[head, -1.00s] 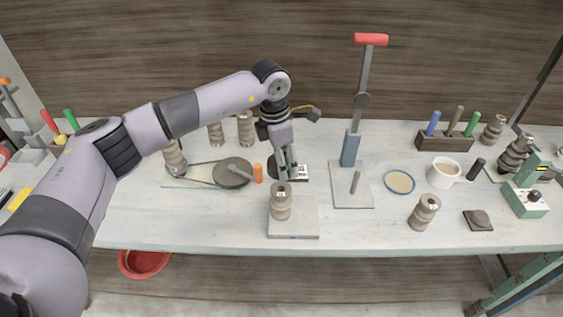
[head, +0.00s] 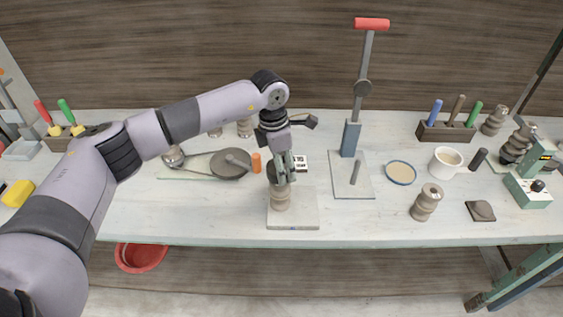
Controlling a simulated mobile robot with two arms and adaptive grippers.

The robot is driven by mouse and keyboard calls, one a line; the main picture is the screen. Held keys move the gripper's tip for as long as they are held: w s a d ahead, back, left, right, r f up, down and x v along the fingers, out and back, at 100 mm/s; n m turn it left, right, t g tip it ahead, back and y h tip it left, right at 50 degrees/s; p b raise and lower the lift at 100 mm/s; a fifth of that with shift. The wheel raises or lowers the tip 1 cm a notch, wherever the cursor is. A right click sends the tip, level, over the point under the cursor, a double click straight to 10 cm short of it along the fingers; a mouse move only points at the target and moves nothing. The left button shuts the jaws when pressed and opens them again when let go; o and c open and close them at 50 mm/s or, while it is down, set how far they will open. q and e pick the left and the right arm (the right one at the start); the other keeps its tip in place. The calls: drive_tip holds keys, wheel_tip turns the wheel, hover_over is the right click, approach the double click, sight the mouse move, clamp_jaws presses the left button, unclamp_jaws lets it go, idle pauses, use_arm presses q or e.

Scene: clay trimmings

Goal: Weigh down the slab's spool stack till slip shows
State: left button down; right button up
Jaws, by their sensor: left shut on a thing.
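The pale slab (head: 306,221) lies near the table's front edge. A beige ringed spool stack (head: 281,199) stands upright on its left part. My left gripper (head: 283,179) points down directly above the stack in the head view and covers its top. It is shut on a dark weight (head: 271,173), which shows mostly on the left of the fingers. I cannot tell whether the weight touches the stack. No slip can be made out at this size. My right gripper is not in view.
Behind the gripper lies a small white labelled thing (head: 300,163). A lever press (head: 350,145) stands right of it. A loose spool (head: 426,202), a shallow dish (head: 401,173) and a white mug (head: 445,162) are farther right. A grey disc (head: 229,164) and an orange cylinder (head: 256,163) lie left.

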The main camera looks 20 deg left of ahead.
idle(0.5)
use_arm(q)
drive_tip(key=shift+f+b, duration=0.45)
drive_tip(key=shift+b, duration=0.15)
idle(0.5)
drive_tip(key=c, duration=0.6)
unclamp_jaws()
drive_tip(key=shift+s, duration=0.1)
drive_tip(key=shift+o, duration=0.8)
drive_tip(key=shift+f, duration=0.1)
